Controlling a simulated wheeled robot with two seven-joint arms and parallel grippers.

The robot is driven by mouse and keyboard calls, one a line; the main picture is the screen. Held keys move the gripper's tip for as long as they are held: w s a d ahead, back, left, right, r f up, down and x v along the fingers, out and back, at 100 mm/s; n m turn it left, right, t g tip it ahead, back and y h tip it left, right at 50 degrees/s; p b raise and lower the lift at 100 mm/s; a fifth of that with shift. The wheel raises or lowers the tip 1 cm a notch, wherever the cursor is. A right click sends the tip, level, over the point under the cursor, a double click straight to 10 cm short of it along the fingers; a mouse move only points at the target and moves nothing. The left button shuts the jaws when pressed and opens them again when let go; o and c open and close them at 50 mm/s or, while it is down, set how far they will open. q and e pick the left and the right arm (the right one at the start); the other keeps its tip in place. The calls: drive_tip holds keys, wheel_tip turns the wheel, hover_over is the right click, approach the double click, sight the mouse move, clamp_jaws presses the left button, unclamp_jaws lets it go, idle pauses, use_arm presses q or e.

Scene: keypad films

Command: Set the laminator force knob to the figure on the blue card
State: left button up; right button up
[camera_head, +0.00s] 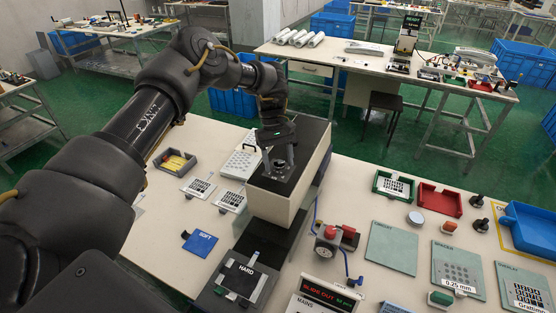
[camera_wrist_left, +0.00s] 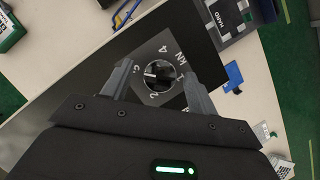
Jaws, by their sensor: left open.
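The laminator is a beige box with a black top panel (camera_head: 309,140), at the middle of the near bench. Its round dark force knob (camera_wrist_left: 158,75) has a silver rim and white figures around it; I make out 2, 4 and kN. A pale mark shows on the knob's left side, but I cannot tell its exact setting. My left gripper (camera_head: 280,168) is over the panel, open, with a finger on each side of the knob in the wrist view (camera_wrist_left: 157,80). Contact is unclear. The blue card (camera_head: 200,242) lies flat left of the laminator; its print is too small to read.
Green (camera_head: 393,187) and red trays (camera_head: 440,199), plates and a blue bin (camera_head: 530,228) fill the right side.

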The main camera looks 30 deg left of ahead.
use_arm(q)
wheel_tip(320, 180, up, 3)
drive_tip(key=shift+f+p, duration=0.2)
drive_tip(key=shift+p, duration=0.2)
drive_tip(key=s+d+r+b, duration=0.6)
drive_tip(key=s+r, duration=0.4)
drive_tip(key=s, duration=0.2)
drive_tip(key=shift+s+b, duration=0.3)
drive_tip(key=shift+b, duration=0.6)
drive_tip(key=shift+r, duration=0.1)
